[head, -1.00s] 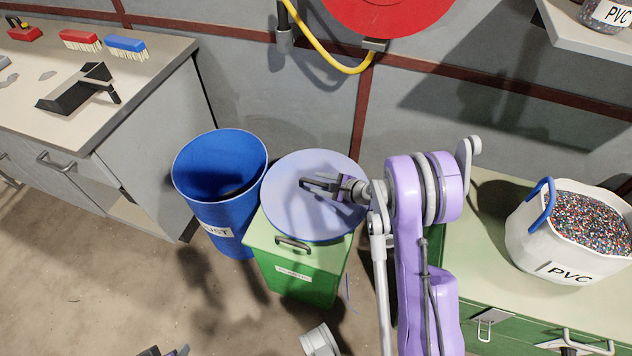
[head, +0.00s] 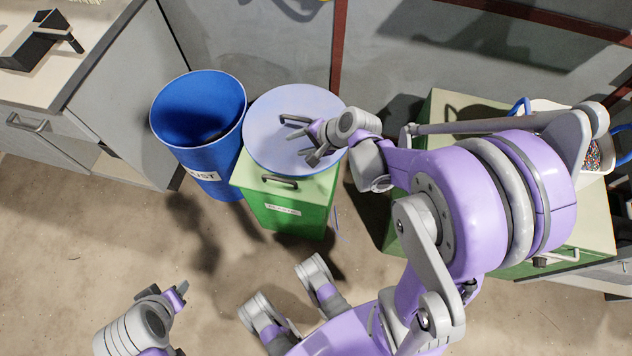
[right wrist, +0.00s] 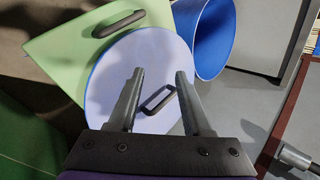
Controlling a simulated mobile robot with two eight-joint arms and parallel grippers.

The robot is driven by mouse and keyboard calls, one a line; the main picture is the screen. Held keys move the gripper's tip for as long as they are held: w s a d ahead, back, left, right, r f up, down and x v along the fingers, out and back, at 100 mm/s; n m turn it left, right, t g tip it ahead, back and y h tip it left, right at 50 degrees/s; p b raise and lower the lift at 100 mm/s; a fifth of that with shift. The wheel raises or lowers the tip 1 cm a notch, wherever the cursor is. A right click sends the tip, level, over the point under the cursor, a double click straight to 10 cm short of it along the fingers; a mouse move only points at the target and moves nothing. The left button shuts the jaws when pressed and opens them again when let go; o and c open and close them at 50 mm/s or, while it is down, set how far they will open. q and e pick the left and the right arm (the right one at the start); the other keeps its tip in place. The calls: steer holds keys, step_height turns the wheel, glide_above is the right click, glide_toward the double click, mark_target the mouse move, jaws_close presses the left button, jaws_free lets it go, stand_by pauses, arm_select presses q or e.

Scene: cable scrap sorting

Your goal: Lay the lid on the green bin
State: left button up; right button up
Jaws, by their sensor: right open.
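The round pale lavender lid (head: 270,110) has a blue rim and a dark bar handle (head: 297,120). It rests on the light green square top of the green bin (head: 290,215), set toward the back and overhanging its edges. The lid (right wrist: 125,65) and its handle (right wrist: 158,101) also show in the right wrist view. My right gripper (head: 308,143) is open and empty over the lid, close to the handle. In the right wrist view the handle appears between its fingers (right wrist: 160,73). My left gripper (head: 172,296) is low at the lower left, away from the bin; its opening is unclear.
A blue open bin (head: 209,150) with a dust label stands directly left of the green bin. The green bin's top has its own dark handle (head: 280,182). A grey workbench (head: 85,85) is at the left, and a green bench (head: 455,110) at the right. The floor in front is clear.

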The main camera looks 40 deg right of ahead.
steer(key=s+a+r+n+g+h, duration=0.1)
steer(key=s+a+r+n+h, duration=0.1)
steer(key=s+n, duration=0.5)
steer(key=s+a+r+n+g+h, duration=0.1)
steer(key=s+a+n, duration=0.3)
steer(key=s+n, duration=0.4)
steer(key=shift+s+r+g+h, duration=0.4)
steer(key=shift+s+r, duration=0.15)
steer(key=shift+r, duration=0.3)
